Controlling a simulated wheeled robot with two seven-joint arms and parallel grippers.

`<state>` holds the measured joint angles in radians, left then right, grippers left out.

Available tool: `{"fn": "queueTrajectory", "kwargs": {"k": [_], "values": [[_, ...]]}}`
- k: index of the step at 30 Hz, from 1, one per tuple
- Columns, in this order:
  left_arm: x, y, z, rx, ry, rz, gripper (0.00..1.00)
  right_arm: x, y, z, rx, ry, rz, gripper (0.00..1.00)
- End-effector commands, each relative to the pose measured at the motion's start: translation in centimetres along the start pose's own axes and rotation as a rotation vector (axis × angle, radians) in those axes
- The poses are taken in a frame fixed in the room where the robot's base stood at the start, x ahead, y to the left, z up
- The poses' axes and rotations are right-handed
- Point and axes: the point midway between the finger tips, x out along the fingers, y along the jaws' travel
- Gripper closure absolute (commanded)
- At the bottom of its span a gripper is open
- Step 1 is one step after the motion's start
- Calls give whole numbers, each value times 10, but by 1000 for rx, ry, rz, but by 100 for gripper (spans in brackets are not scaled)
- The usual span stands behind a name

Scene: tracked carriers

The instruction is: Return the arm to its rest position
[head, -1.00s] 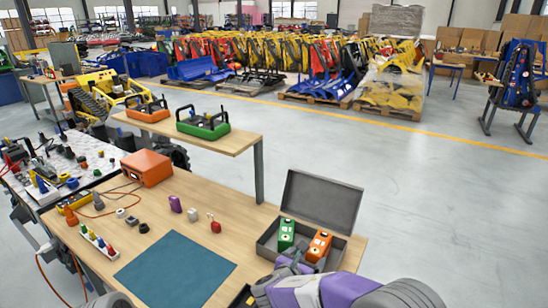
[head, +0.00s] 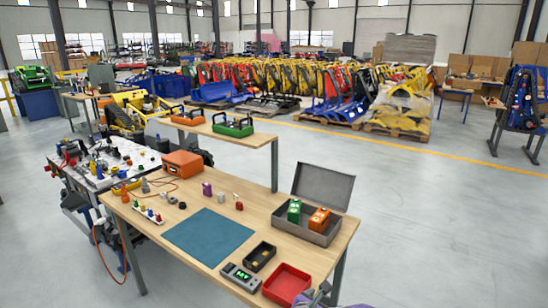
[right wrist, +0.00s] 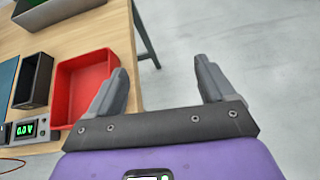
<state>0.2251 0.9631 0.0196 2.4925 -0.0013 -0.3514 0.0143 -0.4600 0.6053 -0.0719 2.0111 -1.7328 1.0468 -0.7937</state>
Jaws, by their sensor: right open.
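My right gripper (right wrist: 162,82) is open in the right wrist view, with nothing between its two grey fingers. It is off the right edge of the wooden table, with grey floor beyond and the red tray (right wrist: 83,85) to its left. In the head view only a small grey and purple part of my right arm shows at the bottom edge, near the red tray (head: 287,284). The grey case (head: 333,232) stands open on the table, with a green block (head: 294,211) and an orange block (head: 319,221) in it. My left gripper is not in view.
The wooden table (head: 180,222) also holds a blue mat (head: 208,237), a black bin (head: 260,257), a meter (head: 241,277) and an orange box (head: 183,164). A raised shelf (head: 227,133) carries two caddies. Open floor (head: 430,220) lies to the right.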

Motion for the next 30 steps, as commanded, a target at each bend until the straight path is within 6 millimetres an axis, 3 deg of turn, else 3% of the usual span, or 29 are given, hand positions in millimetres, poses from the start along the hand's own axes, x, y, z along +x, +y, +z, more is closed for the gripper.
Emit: {"fn": "queueTrajectory", "kwargs": {"k": [8, 10, 15, 18, 24, 30], "values": [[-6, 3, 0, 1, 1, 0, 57, 16, -46, -97, 197, 350, -144, 17], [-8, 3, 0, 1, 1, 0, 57, 13, -62, -131, 292, 473, -211, 17], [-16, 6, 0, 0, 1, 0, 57, -19, -102, -228, 689, 823, -488, 17], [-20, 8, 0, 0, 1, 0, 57, -46, -113, -271, 996, 973, -698, 17], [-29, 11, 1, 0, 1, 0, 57, -79, -119, -315, 1671, 1036, -1141, 17], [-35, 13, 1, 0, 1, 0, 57, -77, -134, -328, 2197, 828, -1445, 17]]}}
